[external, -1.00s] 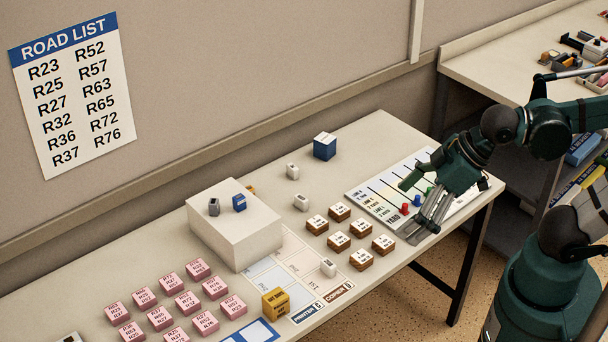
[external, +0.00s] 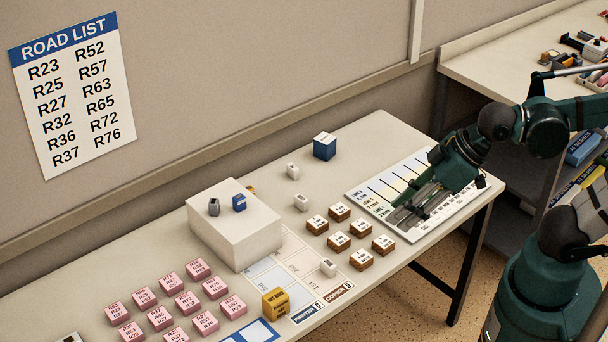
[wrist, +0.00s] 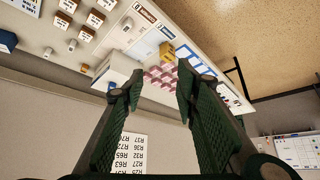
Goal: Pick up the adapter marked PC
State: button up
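No marking PC is readable on any small block, so I cannot tell which is the adapter. Small candidates in the external view are a grey block (external: 214,207) and a blue block (external: 239,203) on top of a white box (external: 236,232). Small white blocks stand on the table, one at the back (external: 292,171), one nearer (external: 301,202), and one on the printed mat (external: 328,267).
Several brown-sided blocks (external: 339,242) stand between my gripper and the white box. A larger blue box (external: 325,146) stands at the back. A yellow block (external: 275,303) and several pink blocks (external: 188,303) stand at the front left.

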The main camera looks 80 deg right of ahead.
jog(key=w+d+r+m+g+h, duration=0.1)
jog(key=w+d+r+m+g, duration=0.15)
jog(key=w+d, duration=1)
jog(key=m+g+y, duration=0.1)
jog(key=m+g, duration=0.4)
jog(key=m, duration=0.2)
send_over(291, 164)
jog(key=shift+t, duration=0.25)
notch_tip(291, 164, down, 27)
jog(key=shift+w+r, duration=0.15)
jog(key=shift+r, duration=0.05)
jog(key=shift+d+f, duration=0.15)
jog(key=shift+f, duration=0.05)
jog(key=shift+f, duration=0.1)
jog(key=shift+f+b, duration=0.35)
jog(key=shift+f, duration=0.85)
